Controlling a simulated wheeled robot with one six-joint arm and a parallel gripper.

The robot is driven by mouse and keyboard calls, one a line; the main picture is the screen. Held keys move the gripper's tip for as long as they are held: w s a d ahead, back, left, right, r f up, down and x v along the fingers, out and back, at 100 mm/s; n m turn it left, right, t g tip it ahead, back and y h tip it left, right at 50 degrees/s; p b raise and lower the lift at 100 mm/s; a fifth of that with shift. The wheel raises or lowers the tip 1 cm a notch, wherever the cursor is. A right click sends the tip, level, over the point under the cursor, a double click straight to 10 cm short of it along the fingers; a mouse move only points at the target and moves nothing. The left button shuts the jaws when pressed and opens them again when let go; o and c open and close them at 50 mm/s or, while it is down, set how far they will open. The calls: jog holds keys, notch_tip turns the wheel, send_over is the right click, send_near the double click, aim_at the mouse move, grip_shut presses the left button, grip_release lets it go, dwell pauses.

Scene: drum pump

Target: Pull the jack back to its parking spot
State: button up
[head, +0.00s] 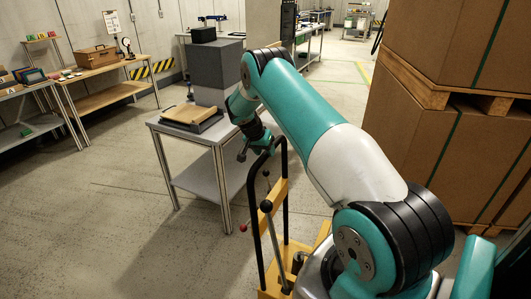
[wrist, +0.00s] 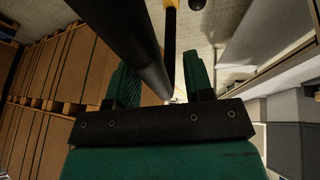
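The jack (head: 275,198) stands at lower centre in the head view, with a black tubular handle, yellow cross plates and a yellow base partly hidden by my arm. A lever with a dark ball knob (head: 266,206) rises beside the handle. My gripper (head: 257,146) is at the top of the handle. In the wrist view its green fingers (wrist: 160,84) are apart, and the thick black handle bar (wrist: 138,48) runs across the space between them, close to the left finger. A gap shows between bar and right finger. Contact with the left finger cannot be told.
A grey table (head: 190,137) with a tray stands just beyond the jack. Stacked cartons on pallets (head: 470,140) fill the right side. Workbenches (head: 100,68) line the left wall. The floor (head: 120,225) at front left is clear.

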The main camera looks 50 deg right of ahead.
jog(key=shift+o, duration=0.5)
jog(key=shift+s+d+r, duration=0.1)
jog(key=s+b+v, duration=0.1)
jog(key=b+v, duration=0.3)
jog(key=v, duration=1.3)
jog(key=shift+w+r, duration=0.15)
jog(key=shift+w, duration=0.35)
